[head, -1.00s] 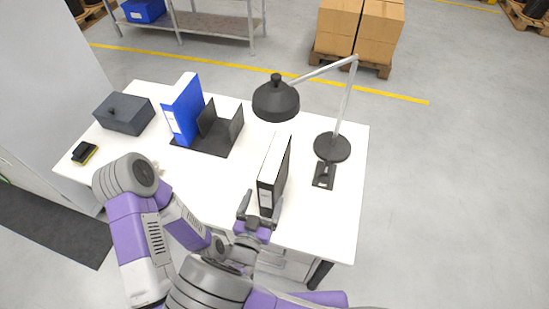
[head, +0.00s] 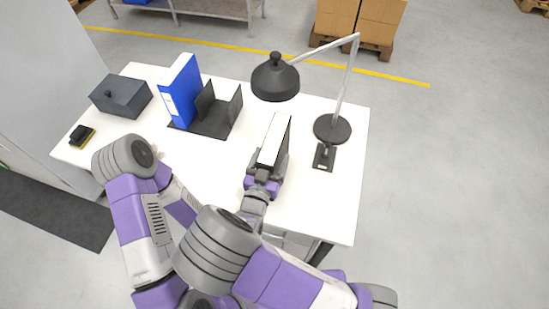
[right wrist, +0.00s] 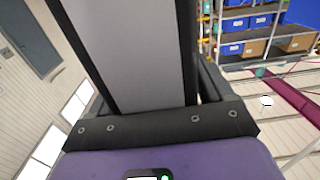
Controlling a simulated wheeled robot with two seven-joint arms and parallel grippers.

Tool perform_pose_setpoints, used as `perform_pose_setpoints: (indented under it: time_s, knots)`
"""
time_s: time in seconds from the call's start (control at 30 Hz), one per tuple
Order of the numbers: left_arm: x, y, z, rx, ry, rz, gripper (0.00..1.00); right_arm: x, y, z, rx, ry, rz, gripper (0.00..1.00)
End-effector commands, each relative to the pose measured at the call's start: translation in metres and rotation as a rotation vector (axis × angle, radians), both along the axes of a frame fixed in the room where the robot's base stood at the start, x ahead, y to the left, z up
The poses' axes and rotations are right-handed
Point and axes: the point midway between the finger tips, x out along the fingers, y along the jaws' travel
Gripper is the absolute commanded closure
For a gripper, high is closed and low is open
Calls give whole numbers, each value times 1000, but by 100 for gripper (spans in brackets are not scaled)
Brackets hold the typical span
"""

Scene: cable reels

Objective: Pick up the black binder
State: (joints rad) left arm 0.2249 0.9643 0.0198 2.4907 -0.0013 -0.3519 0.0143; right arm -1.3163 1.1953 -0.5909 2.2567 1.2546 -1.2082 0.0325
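The black binder (head: 273,142) stands upright on the white table, its pale top and dark right side showing in the head view. My right gripper (head: 267,166) is at its near end, with one finger on each side of it. In the right wrist view the binder (right wrist: 135,50) rises between the fingers, its grey spine edged in black. A narrow gap shows between the binder and the right-hand finger, so the gripper looks open around it. The fingertips are partly hidden by the binder. My left arm bends over the table's left side; its gripper is hidden.
A desk lamp (head: 332,128) stands right of the binder, its shade (head: 275,78) hanging just beyond it. A blue binder (head: 181,92) stands in a black organizer (head: 211,124) to the left. A dark box (head: 121,96) is farther left. The white table (head: 222,165) is clear between.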

Motion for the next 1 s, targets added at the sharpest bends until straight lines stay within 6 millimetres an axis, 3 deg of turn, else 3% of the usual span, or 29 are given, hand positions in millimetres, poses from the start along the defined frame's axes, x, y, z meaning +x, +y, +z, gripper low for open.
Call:
perform_pose_setpoints:
  time_s: [0.07,0.5,0.87,1.0]
  knots:
    - [0,0,0,0,0,0,57,0,0,0,0,0,0,33]
    - [0,0,0,0,0,0,57,0,0,0,0,0,0,100]
    - [0,0,0,0,0,0,57,0,0,2,1,-4,0,100]
    - [0,0,4,0,0,0,57,0,1,14,4,-5,0,100]
